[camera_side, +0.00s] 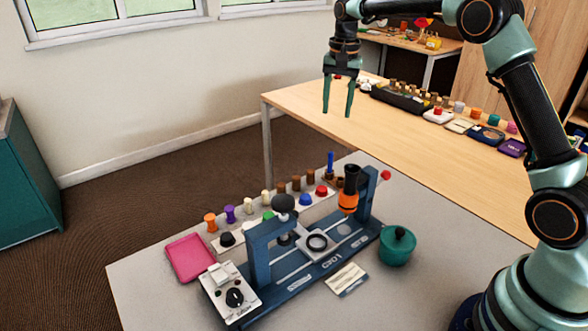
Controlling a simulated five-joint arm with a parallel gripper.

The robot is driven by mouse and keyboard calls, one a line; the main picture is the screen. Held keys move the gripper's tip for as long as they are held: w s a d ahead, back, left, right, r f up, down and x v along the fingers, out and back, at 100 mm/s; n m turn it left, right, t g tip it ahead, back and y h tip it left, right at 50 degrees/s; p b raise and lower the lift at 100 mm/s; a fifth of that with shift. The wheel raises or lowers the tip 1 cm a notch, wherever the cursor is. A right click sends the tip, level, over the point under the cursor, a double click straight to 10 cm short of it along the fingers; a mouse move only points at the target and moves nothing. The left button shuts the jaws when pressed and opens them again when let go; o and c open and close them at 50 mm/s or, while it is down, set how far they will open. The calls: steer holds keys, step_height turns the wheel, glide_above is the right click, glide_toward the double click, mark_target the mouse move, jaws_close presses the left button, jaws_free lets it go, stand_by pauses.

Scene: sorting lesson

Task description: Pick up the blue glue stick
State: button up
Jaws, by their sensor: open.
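My gripper (337,113) hangs at the upper middle with its two long green fingers pointing down. The fingers are apart and nothing is between them. A slim, upright blue stick (330,162) stands at the back of the grey table and is probably the blue glue stick. It is below my gripper in the picture, clear of the fingertips. Its lower end is close to small brown and red pieces. A short blue knob-like piece (305,200) sits to its left and nearer the camera.
A dark blue frame fixture (262,258) with an orange-and-black part (349,190) stands in the middle of the grey table. A pink tray (190,258), a white control box (229,296) and a teal pot (397,247) surround it. A wooden table (430,165) lies behind.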

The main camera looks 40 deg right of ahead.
steer(key=m, duration=0.2)
glide_above(331, 153)
step_height(331, 153, down, 5)
steer(key=shift+g, duration=0.4)
steer(key=f, duration=0.6)
steer(key=shift+d+f, duration=0.3)
steer(key=shift+d, duration=0.05)
steer(key=shift+a+f, duration=0.15)
steer(key=shift+f, duration=1.25)
steer(key=shift+a+f, duration=0.1)
steer(key=shift+f, duration=1.25)
jaws_close()
